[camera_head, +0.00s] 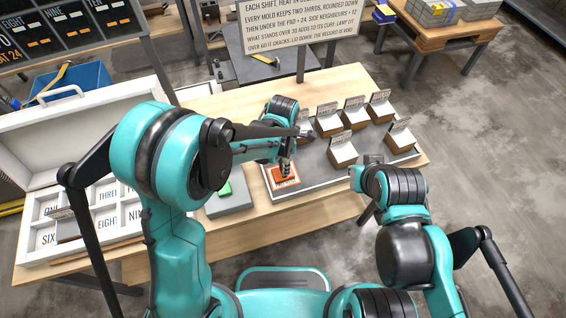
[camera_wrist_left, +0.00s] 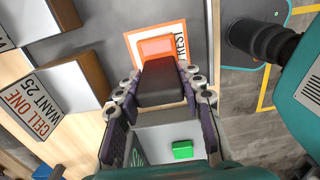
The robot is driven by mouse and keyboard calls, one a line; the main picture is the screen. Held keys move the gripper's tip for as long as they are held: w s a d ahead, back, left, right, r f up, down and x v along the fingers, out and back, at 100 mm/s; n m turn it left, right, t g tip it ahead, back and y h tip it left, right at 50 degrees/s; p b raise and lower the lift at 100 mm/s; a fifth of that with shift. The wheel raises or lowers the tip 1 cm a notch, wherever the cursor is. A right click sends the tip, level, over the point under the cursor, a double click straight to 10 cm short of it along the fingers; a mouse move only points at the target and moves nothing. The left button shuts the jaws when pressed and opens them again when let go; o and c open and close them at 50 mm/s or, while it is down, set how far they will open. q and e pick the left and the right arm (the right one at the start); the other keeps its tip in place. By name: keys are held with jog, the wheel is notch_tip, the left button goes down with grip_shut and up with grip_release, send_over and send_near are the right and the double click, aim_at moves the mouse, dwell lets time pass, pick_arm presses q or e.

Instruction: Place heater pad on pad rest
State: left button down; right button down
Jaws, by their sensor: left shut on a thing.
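The heater pad is an orange block (camera_wrist_left: 157,47) with a dark handle (camera_wrist_left: 160,82). In the head view its orange part (camera_head: 284,173) shows under my left gripper (camera_head: 286,163). My left gripper also shows in the wrist view (camera_wrist_left: 160,90), its fingers shut on both sides of the dark handle. The pad is over the pad rest, a white square with an orange border marked REST (camera_wrist_left: 181,45). I cannot tell whether the pad touches it. My right gripper (camera_head: 371,160) is at the grey board's right side, away from the pad; its jaw state is unclear.
Several moulds with upright labels (camera_head: 343,150) stand on the grey board (camera_head: 310,185) behind and right of the pad. A grey box with a green button (camera_head: 225,188) is at its left. A white compartment case (camera_head: 110,225) with number words lies further left. A sign stands behind.

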pick_arm(q)
jog(key=shift+s, duration=0.1)
jog(key=c, duration=1.4)
grip_release()
jog(key=shift+f, duration=0.15)
jog(key=o, duration=0.4)
jog(key=shift+r, duration=0.2)
